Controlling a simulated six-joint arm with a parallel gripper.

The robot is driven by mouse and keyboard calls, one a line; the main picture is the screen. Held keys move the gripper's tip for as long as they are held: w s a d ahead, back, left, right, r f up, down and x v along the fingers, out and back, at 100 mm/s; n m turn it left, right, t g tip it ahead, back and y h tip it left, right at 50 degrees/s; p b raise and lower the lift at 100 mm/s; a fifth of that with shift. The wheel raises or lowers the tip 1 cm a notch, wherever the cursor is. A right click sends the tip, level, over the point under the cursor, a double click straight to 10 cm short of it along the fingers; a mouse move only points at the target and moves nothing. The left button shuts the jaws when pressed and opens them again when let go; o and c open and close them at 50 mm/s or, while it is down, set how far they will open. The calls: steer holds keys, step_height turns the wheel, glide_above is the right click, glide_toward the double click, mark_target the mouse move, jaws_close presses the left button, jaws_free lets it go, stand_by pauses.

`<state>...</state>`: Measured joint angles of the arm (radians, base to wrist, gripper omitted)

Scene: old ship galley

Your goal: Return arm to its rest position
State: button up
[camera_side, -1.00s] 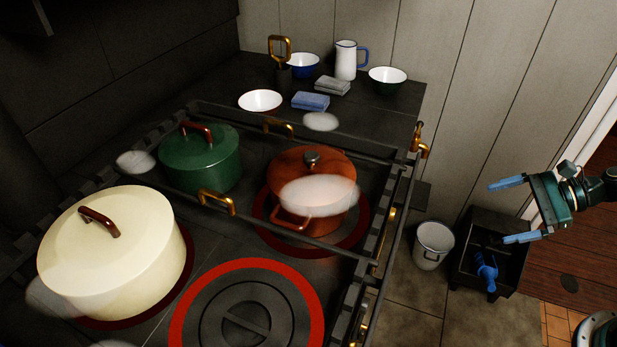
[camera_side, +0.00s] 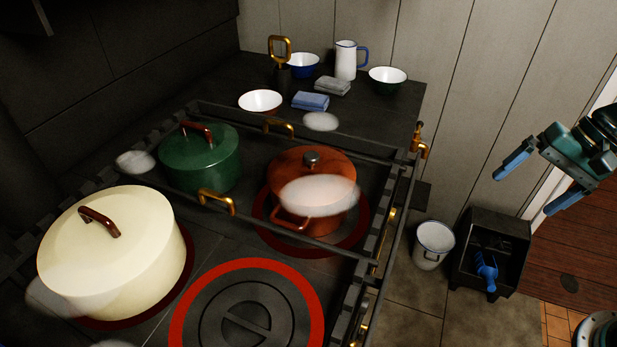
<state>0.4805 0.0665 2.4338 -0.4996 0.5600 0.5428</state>
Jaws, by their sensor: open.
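My gripper (camera_side: 531,187) is at the right side of the view, in the air to the right of the stove. Its two blue fingers are spread apart and point down and to the left. Nothing is between them. The gripper is above and to the right of a dark open box on the floor and touches nothing that I can see. Most of the arm behind it is cut off by the right edge of the picture.
The stove holds a cream pot (camera_side: 110,255), a green pot (camera_side: 200,160) and an orange pot (camera_side: 312,170) behind rails. A white bucket (camera_side: 433,240) and the dark box (camera_side: 510,225) with a blue scoop (camera_side: 487,270) stand on the floor. Pale steam-like puffs hang over the stove.

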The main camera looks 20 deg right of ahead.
steer(key=s+a+r+n+t+h, duration=0.2)
steer(key=s+r+n, duration=0.6)
steer(key=r, duration=0.5)
steer(key=shift+s+a+t+h, duration=0.2)
steer(key=shift+s+t+h, duration=0.4)
steer(key=shift+s+h, duration=0.65)
